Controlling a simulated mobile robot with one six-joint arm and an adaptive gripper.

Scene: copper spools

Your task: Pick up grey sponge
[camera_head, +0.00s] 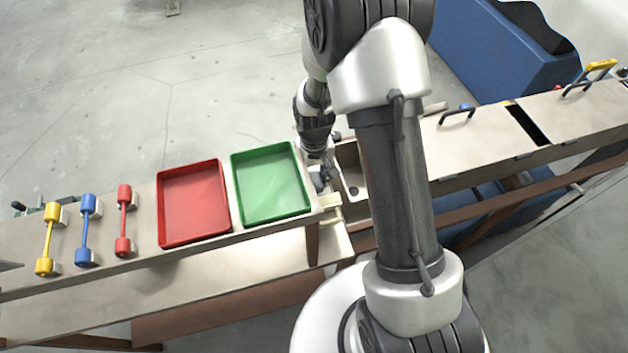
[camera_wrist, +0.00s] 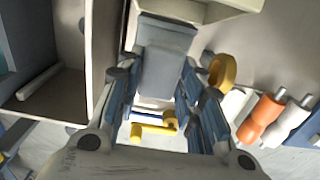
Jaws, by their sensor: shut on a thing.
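The grey sponge (camera_wrist: 166,68) is a block-shaped, blue-grey piece in the upper middle of the wrist view. My gripper (camera_wrist: 158,88) has its two blue-padded fingers on either side of it and is shut on it. In the head view my gripper (camera_head: 321,178) is low beside the right edge of the green tray, at the gap before the open bin. The sponge is hard to make out there. Whether it touches a surface below cannot be told.
The green tray (camera_head: 235,187) and red tray (camera_head: 162,208) stand left of my gripper. Yellow, blue and red-ended bars (camera_head: 83,235) lie further left. An open bin (camera_wrist: 50,98) holds a pale rod. A yellow ring (camera_wrist: 222,72) and orange spool (camera_wrist: 262,117) are at right.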

